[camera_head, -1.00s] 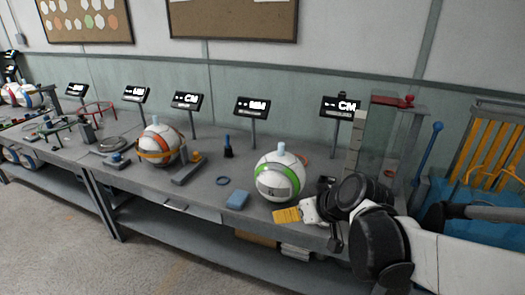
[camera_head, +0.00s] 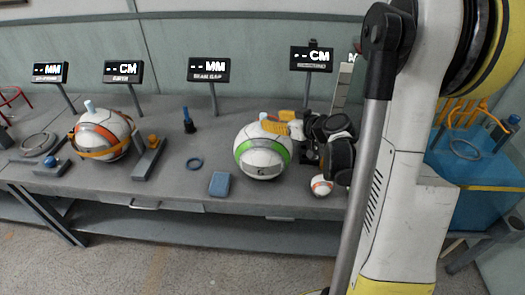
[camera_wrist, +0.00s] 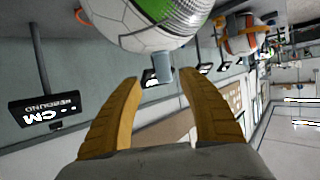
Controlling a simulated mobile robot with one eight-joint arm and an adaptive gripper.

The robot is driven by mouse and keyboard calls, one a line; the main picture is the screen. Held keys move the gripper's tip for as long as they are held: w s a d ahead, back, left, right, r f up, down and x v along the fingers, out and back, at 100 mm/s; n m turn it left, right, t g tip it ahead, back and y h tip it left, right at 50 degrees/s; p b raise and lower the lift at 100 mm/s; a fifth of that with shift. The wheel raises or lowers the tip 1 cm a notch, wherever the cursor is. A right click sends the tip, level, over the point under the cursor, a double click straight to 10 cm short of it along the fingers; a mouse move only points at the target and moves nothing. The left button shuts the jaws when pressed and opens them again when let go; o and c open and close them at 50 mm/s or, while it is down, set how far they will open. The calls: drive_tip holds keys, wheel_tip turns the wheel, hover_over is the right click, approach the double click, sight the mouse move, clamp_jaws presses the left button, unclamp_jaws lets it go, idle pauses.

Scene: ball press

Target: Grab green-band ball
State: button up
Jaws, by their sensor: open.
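The green-band ball (camera_head: 262,158) is a white ball with a green band and a pale blue-grey knob on top. It sits on the grey workbench. My gripper (camera_head: 276,123) is at the upper right of the ball, its yellow fingers pointing left towards the knob. In the wrist view, the ball (camera_wrist: 150,22) fills the upper middle. Its knob (camera_wrist: 162,75) shows between the two yellow fingertips of my gripper (camera_wrist: 160,79), which are spread apart. I see no finger clearly touching the knob.
An orange-band ball (camera_head: 101,140) stands further left on the workbench (camera_head: 160,195). A blue block (camera_head: 220,184), a blue ring (camera_head: 195,163) and a small orange-striped ball (camera_head: 321,186) lie near the green-band ball. Display signs (camera_head: 208,70) stand along the back.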

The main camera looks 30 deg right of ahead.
sight(266, 119)
drive_tip(key=x, duration=0.1)
drive_tip(key=b+x, duration=0.1)
drive_tip(key=x, duration=0.1)
drive_tip(key=b+x, duration=0.1)
drive_tip(key=shift+w+a+f, duration=0.2)
drive_tip(key=shift+w+a, duration=0.05)
drive_tip(key=shift+a, duration=0.15)
drive_tip(key=shift+w, duration=0.3)
clamp_jaws()
